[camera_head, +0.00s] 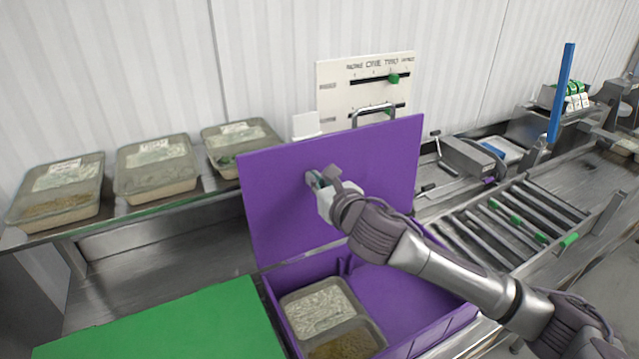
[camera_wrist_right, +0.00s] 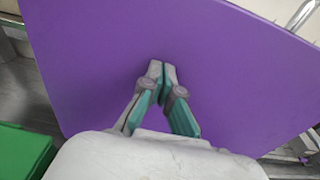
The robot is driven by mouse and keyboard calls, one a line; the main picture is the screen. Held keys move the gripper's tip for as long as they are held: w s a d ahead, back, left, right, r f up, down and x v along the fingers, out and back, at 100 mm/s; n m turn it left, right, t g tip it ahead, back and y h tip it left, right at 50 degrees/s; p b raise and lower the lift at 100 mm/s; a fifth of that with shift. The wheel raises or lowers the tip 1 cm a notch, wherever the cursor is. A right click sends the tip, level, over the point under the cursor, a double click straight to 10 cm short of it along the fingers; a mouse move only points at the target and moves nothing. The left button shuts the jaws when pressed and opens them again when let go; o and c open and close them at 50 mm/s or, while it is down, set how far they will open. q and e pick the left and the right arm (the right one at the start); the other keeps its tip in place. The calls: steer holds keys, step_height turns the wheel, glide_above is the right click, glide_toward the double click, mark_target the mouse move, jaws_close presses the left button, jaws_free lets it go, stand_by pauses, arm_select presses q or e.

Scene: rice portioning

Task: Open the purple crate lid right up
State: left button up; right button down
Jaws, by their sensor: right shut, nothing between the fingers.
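The purple crate (camera_head: 415,345) stands at the front of the bench with its lid (camera_head: 275,205) raised to about upright at the back edge. The lid also fills most of the right wrist view (camera_wrist_right: 230,70). My right gripper (camera_head: 318,178) is shut and empty, with its fingertips at the lid's inner face; whether they touch it I cannot tell. It also shows shut in the right wrist view (camera_wrist_right: 162,68). A metal handle (camera_head: 385,110) shows at the lid's top edge. Inside the crate is a tray (camera_head: 330,320) with pale and brown contents. My left gripper is out of view.
Several lidded trays (camera_head: 155,165) stand on a shelf at the left. A green board (camera_head: 170,330) lies left of the crate. A white panel with green sliders (camera_head: 365,85) stands behind the lid. A roller conveyor (camera_head: 520,225) is on the right.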

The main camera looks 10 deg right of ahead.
steer(key=shift+w+a, duration=0.1)
steer(key=shift+w, duration=0.05)
steer(key=shift+x, duration=1.2)
steer(key=shift+r, duration=0.1)
steer(key=shift+s+d+p, duration=0.2)
steer(key=shift+s+p, duration=0.15)
steer(key=shift+p, duration=0.05)
steer(key=f+p+v, duration=0.1)
steer(key=p+v, duration=0.2)
steer(key=v, duration=0.6)
steer(key=shift+f, duration=0.25)
steer(key=shift+a, duration=0.1)
